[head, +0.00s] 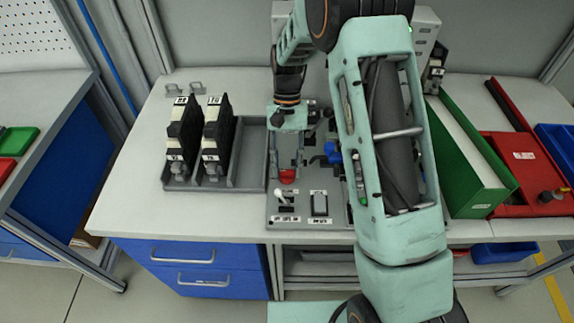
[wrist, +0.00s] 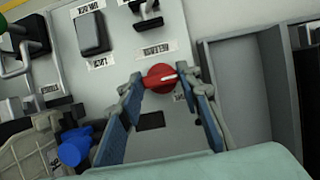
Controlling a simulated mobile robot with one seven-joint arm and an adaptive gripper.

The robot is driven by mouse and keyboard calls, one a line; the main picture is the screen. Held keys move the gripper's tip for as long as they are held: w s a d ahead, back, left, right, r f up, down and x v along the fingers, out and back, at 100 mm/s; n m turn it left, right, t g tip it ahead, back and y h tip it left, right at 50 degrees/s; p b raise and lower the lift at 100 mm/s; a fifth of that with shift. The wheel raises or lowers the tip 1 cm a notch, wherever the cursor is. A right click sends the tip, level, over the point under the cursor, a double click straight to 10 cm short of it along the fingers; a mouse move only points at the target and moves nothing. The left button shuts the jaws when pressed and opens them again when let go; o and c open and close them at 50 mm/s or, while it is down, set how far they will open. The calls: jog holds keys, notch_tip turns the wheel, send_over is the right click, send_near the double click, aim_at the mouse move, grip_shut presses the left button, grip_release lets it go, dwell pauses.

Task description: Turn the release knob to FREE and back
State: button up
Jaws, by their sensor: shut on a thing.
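The release knob (wrist: 160,78) is red and round with a white pointer mark, which points right in the wrist view. It is set in a grey panel (wrist: 130,50), and in the head view it shows as a red spot (head: 287,175). My gripper (wrist: 163,80) has its two blue-padded fingers on either side of the knob, shut on it at the fingertips. A white label sits above the knob in the wrist view; another small label beside it is partly hidden by the right finger. In the head view my arm covers part of the panel.
A dark rocker switch (wrist: 92,32) and a lever (head: 283,198) are close to the knob. A blue knob (wrist: 75,147) lies left in the wrist view. A grey tray (head: 238,184) with black-and-white units stands left of the panel; a green bin (head: 485,205) stands right.

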jog(key=o, duration=1.2)
jog(key=shift+c, duration=0.2)
jog(key=shift+r, duration=0.1)
jog(key=v, duration=1.2)
